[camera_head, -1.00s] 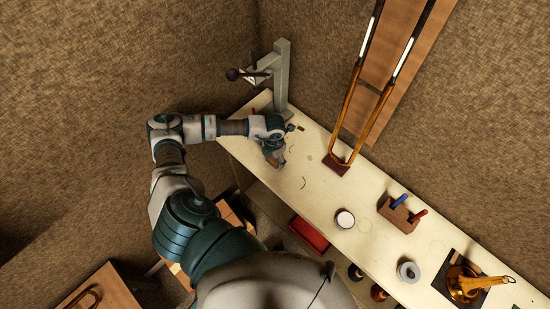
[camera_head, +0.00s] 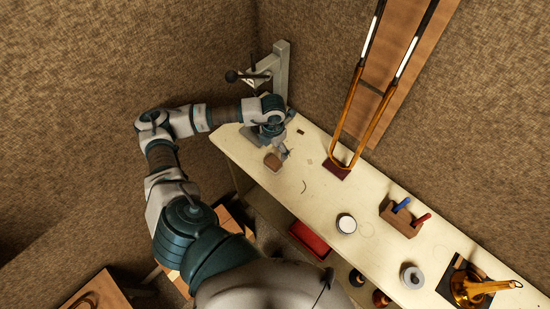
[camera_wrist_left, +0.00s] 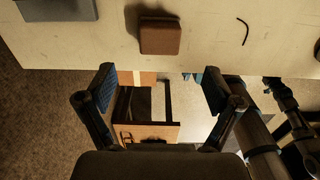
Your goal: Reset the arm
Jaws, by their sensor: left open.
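My left arm reaches in over the left end of the cream workbench (camera_head: 310,205). My left gripper (camera_head: 283,150) is above the bench top near a small brown block (camera_head: 273,162). In the left wrist view the gripper (camera_wrist_left: 158,92) is open, its two dark fingers wide apart with nothing between them. The brown block (camera_wrist_left: 160,36) lies on the bench beyond the fingertips, apart from them. My right gripper is in neither view.
A grey upright press (camera_head: 281,75) stands at the bench's far left end. A trombone slide (camera_head: 352,120), a white round container (camera_head: 346,223), a wooden holder with blue and red tools (camera_head: 397,218), a grey ring (camera_head: 411,276) and a brass horn part (camera_head: 468,288) line the bench.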

